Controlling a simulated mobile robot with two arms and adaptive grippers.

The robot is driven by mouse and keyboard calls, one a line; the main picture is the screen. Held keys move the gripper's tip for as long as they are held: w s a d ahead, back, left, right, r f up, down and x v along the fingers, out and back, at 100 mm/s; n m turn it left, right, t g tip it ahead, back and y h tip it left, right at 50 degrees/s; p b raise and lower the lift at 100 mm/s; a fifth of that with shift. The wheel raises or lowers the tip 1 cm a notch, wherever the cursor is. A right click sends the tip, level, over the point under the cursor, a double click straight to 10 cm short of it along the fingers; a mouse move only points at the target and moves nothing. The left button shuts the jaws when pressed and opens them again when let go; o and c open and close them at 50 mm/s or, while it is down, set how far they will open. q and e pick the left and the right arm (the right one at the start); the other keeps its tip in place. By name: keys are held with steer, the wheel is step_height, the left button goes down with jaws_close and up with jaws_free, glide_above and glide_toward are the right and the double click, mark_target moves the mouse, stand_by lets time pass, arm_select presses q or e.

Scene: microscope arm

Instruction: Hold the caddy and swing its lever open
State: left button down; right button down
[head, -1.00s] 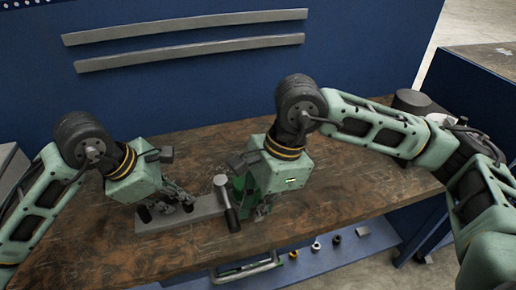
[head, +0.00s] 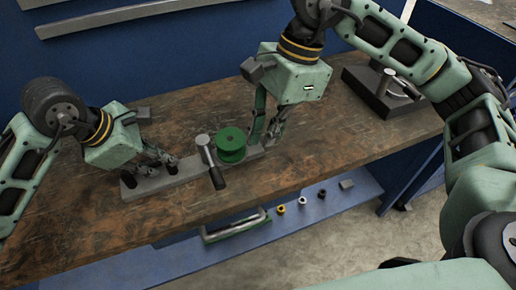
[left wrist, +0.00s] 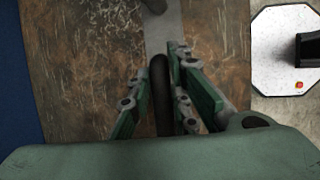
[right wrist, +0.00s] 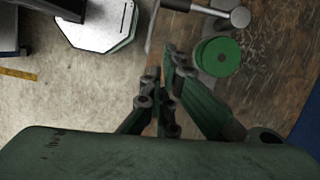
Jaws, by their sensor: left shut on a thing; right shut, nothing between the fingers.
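The caddy (head: 185,182) is a long grey bar lying on the brown bench. It carries a green spool (head: 231,146) and a lever (head: 213,172) with a grey pivot and black grip, which points toward the bench's front edge. My left gripper (head: 156,170) is shut on a black upright part at the bar's left end; that part (left wrist: 160,95) stands between the fingers in the left wrist view. My right gripper (head: 267,138) is shut and empty, just right of the spool. The spool (right wrist: 218,57) and lever (right wrist: 205,9) show beyond its fingertips in the right wrist view.
A dark boxy device (head: 388,97) stands at the bench's right end. A blue shelf (head: 340,207) below the front edge holds several small parts and a grey-and-green handle (head: 235,228). The bench in front of the bar is clear.

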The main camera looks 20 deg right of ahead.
arm_select(q)
steer(key=shift+r, duration=0.1)
arm_select(e)
steer(key=v, duration=0.3)
steer(key=shift+d+r, duration=0.1)
steer(key=shift+r, duration=0.1)
arm_select(q)
steer(key=c, duration=1.5)
jaws_free()
steer(key=shift+c, duration=0.2)
arm_select(e)
steer(key=shift+s, duration=0.1)
